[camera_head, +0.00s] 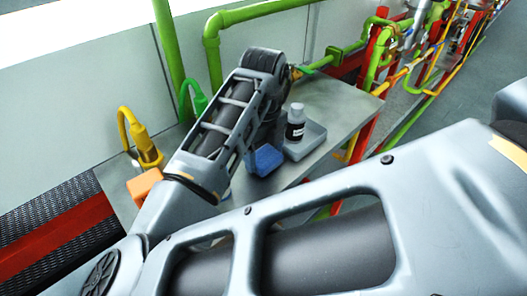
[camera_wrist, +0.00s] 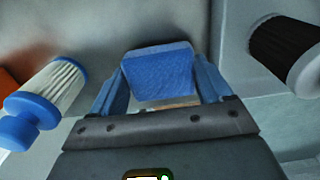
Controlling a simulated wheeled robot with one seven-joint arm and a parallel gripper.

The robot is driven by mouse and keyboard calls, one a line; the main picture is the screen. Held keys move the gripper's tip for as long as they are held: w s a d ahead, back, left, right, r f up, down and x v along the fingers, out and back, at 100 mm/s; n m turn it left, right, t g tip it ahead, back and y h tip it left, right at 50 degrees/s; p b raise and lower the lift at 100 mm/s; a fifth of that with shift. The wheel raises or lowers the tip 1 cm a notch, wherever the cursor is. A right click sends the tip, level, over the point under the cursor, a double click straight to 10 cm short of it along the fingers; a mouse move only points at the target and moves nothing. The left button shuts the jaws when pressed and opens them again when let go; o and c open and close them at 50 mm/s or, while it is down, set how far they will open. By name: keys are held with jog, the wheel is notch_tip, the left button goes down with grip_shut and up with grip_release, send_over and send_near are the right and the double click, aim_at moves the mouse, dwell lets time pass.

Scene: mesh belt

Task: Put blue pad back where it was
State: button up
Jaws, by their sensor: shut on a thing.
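The blue pad (camera_wrist: 160,74) is a rough-faced blue block in the wrist view. It sits between the two blue fingers of my gripper (camera_wrist: 165,92), which is shut on it. In the head view a blue shape (camera_head: 264,160) shows at the end of my arm, just left of the grey tray (camera_head: 316,133); I cannot tell pad from fingers there. The table (camera_head: 345,92) lies below. I cannot tell whether the pad touches it. The pad's underside is hidden.
A white bottle with a black label (camera_head: 296,122) stands in the tray, close right of my gripper; it also shows in the wrist view (camera_wrist: 285,50). A blue-and-white filter (camera_wrist: 52,92) lies to the left. An orange block (camera_head: 143,185) and green pipes (camera_head: 212,60) are nearby.

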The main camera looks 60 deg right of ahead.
aim_at(264, 155)
jog(key=shift+f, duration=0.1)
jog(key=shift+f, duration=0.25)
jog(key=o, duration=0.9)
jog(key=shift+o, duration=0.2)
jog(key=shift+r, duration=0.1)
notch_tip(264, 155, up, 12)
jog(key=shift+r, duration=0.2)
